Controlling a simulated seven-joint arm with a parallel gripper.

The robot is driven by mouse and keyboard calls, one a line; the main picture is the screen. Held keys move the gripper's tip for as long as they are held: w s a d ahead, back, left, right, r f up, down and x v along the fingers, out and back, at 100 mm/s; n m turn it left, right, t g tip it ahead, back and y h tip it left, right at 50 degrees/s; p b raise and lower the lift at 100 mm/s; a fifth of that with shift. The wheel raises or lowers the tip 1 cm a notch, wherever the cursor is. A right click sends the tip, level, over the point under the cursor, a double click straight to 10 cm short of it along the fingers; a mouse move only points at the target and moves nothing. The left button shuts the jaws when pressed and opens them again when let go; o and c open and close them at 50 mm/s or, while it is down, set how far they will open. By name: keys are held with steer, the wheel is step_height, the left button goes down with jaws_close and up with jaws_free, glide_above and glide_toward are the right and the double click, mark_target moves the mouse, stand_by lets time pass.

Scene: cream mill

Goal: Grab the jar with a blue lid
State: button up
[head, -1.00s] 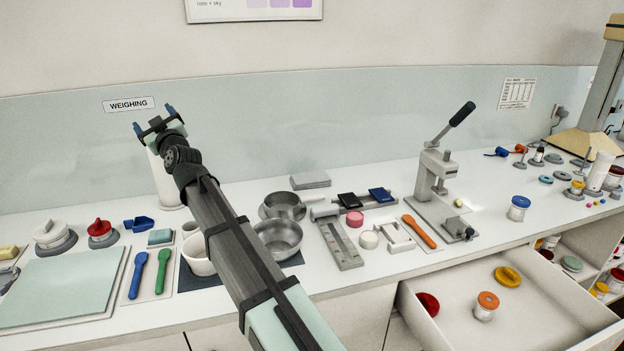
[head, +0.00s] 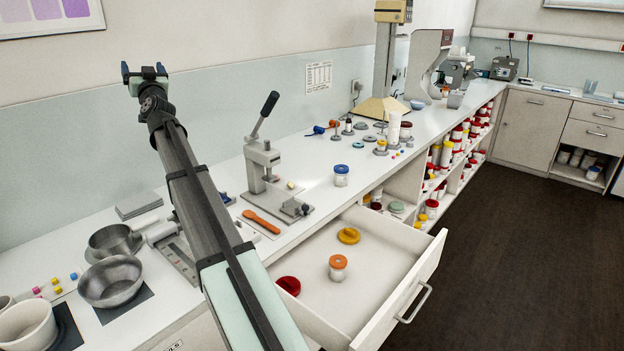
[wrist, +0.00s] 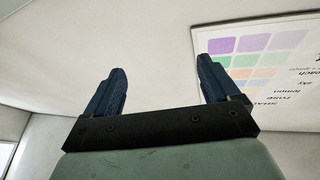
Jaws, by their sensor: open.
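The jar with a blue lid (head: 341,175) stands upright on the white counter in the head view, right of the lever press and behind the open drawer. My gripper (head: 144,70) is raised high at the upper left, in front of the wall and far from the jar. In the wrist view its two blue fingers (wrist: 162,92) are spread apart with nothing between them. The jar is not in the wrist view, which shows wall and part of a poster.
A lever press (head: 262,165) stands between my arm and the jar. The open drawer (head: 385,285) holds an orange-lidded jar (head: 338,268), a yellow lid (head: 349,236) and a red lid (head: 288,285). Steel bowls (head: 111,283) sit at left. Counter around the jar is mostly clear.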

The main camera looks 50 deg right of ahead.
steer(key=s+d+r+m+g+h, duration=0.15)
steer(key=s+d, duration=0.25)
steer(key=d, duration=0.8)
steer(key=s+d+r+m+g+h, duration=0.1)
steer(key=s+d+r+m+h, duration=0.3)
steer(key=d, duration=0.8)
steer(key=s+d+n+g+h, duration=0.15)
steer(key=s+d, duration=0.35)
steer(key=d, duration=0.7)
steer(key=w+d+f+n+g+y, duration=0.25)
steer(key=d+f+n+y, duration=0.4)
steer(key=f+n, duration=0.45)
steer(key=n+g+y, duration=0.7)
steer(key=n+g, duration=0.6)
steer(key=g, duration=0.2)
glide_toward(341, 172)
steer(key=w+d+r, duration=0.2)
steer(key=d, duration=0.1)
step_height(341, 172, down, 9)
steer(key=shift+w+a+r, duration=0.15)
steer(key=shift+w, duration=0.05)
steer(key=shift+s+a+f, duration=0.1)
steer(key=shift+f, duration=1.15)
steer(key=shift+s+a+f, duration=0.1)
steer(key=shift+f, duration=1.15)
